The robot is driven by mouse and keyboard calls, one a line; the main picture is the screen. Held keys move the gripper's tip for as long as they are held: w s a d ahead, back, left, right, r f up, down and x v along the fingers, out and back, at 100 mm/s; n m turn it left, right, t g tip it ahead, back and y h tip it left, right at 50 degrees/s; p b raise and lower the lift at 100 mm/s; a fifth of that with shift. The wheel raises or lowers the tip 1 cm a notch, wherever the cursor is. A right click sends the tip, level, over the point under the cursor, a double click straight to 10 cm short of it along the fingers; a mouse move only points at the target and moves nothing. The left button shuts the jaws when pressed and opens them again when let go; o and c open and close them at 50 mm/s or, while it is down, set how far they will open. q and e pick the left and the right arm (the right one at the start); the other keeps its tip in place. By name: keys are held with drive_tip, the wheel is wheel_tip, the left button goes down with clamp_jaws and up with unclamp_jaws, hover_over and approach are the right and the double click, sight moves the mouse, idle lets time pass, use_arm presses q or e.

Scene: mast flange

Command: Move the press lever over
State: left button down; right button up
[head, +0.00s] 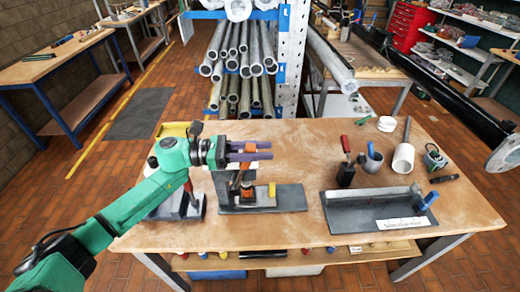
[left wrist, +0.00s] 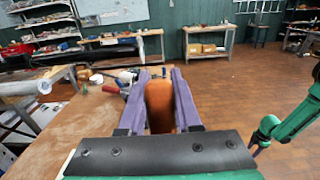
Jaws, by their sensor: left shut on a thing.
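The press (head: 225,188) stands on a dark grey base plate (head: 292,198) near the middle of the table's front half. My left gripper (head: 262,151) is above the press with its purple fingers pointing right. In the left wrist view, the fingers are closed on both sides of an orange-brown handle (left wrist: 160,106), which looks like the press lever's grip. In the head view the fingers hide most of it, and an orange part (head: 247,189) shows below them. A green arm with a dark purple end (left wrist: 256,147) shows at the right of the left wrist view; its jaws are too small to judge.
A yellow block (head: 271,190) sits on the press base. A grey tray (head: 365,213) with a label and blue part lies to the right. A red-handled tool (head: 346,165), mug (head: 373,160) and white cylinder (head: 403,158) stand behind it. Another grey fixture (head: 170,207) is at left.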

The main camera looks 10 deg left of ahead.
use_arm(q)
drive_tip(key=shift+r, duration=0.1)
idle(0.7)
drive_tip(key=s+a+r+t+h+b, duration=0.1)
drive_tip(key=a+h+b, duration=0.4)
drive_tip(key=b, duration=1.6)
drive_tip(key=s+a, duration=0.1)
drive_tip(key=a, duration=0.2)
drive_tip(key=shift+r+b, duration=0.3)
drive_tip(key=shift+r, duration=0.05)
drive_tip(key=c, duration=0.6)
unclamp_jaws()
drive_tip(key=shift+f, duration=0.1)
drive_tip(key=b+v, duration=0.6)
drive_tip(key=v, duration=0.8)
drive_tip(key=shift+s+f, duration=0.15)
drive_tip(key=shift+f, duration=0.2)
